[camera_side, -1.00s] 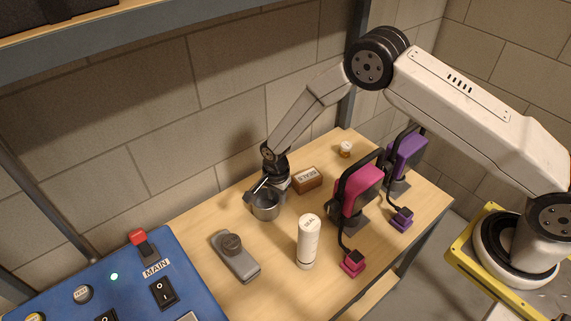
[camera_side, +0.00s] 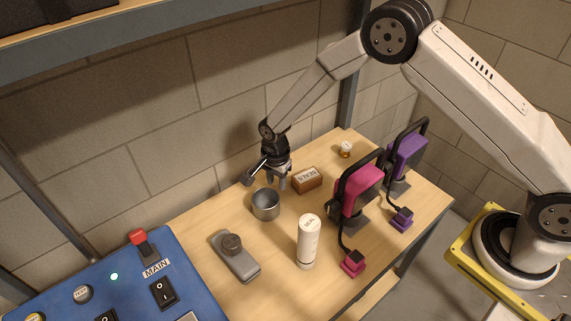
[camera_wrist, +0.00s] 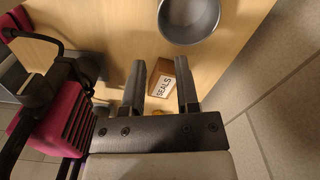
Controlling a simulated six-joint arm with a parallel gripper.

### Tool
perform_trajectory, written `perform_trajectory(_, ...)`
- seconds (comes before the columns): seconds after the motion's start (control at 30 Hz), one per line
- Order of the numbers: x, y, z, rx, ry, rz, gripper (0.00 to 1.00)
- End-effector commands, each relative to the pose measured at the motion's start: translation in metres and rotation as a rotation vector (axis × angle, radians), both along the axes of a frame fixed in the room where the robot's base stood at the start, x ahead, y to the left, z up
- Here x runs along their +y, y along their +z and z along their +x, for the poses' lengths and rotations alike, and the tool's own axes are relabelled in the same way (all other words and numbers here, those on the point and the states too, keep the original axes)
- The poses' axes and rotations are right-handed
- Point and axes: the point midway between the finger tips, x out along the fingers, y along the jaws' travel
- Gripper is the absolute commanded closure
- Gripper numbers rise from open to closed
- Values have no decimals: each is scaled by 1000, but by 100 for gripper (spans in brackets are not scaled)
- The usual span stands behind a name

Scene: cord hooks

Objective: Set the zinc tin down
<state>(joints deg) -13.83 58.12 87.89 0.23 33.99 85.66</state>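The zinc tin (camera_side: 265,204) is a grey, open-topped metal cup standing upright on the wooden table, left of the seals box. In the wrist view the tin (camera_wrist: 188,20) shows at the top, beyond my fingertips, and it looks empty. My gripper (camera_side: 278,180) is above and slightly right of the tin, apart from it. In the wrist view the two fingers of my gripper (camera_wrist: 160,82) are spread with a gap between them and nothing held.
A brown SEALS box (camera_side: 307,180) stands close right of my gripper. A blue control panel (camera_side: 130,285) is at left.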

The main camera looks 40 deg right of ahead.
Motion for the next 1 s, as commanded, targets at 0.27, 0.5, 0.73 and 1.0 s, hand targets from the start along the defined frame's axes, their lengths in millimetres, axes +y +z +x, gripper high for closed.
perform_trajectory(0.27, 0, 1, 0, -1, 3, 0, 61)
perform_trajectory(0.5, -10, 21, -6, -17, 82, 3, 61)
perform_trajectory(0.73, -33, 63, -25, -56, 276, 2, 61)
perform_trajectory(1.0, -64, 112, -64, -109, 554, -16, 61)
